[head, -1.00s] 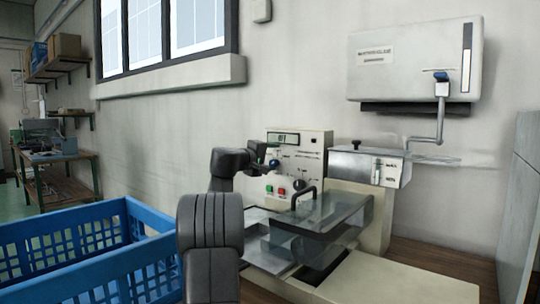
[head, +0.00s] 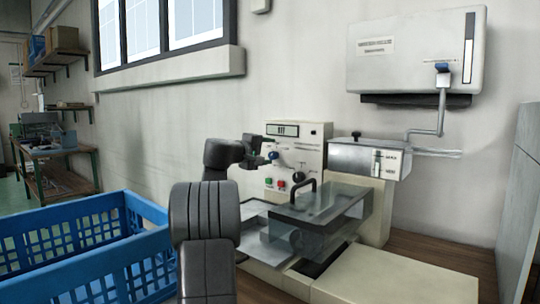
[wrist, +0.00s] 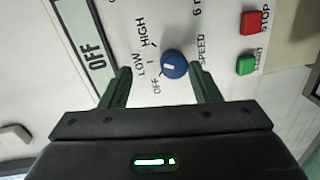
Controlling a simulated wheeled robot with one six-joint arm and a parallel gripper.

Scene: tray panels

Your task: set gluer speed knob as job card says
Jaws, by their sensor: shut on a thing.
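The cream gluer panel (head: 312,143) stands against the wall behind the clear-covered feed section. Its blue speed knob (wrist: 174,64) has a white mark on its left part, facing the LOW and OFF side; I cannot tell the exact setting. OFF, LOW and HIGH are printed around it, with SPEED beside it. My gripper (wrist: 162,72) has its green fingers on either side of this knob and is shut on it, though finger contact is unclear. In the head view my gripper (head: 268,150) is at the panel. The display (wrist: 90,45) reads OFF. I see no readable job card.
Red (wrist: 254,22) and green (wrist: 246,65) buttons sit beside the knob. A clear cover with a black handle (head: 305,188) lies in front of the panel. A blue crate (head: 140,262) stands at left.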

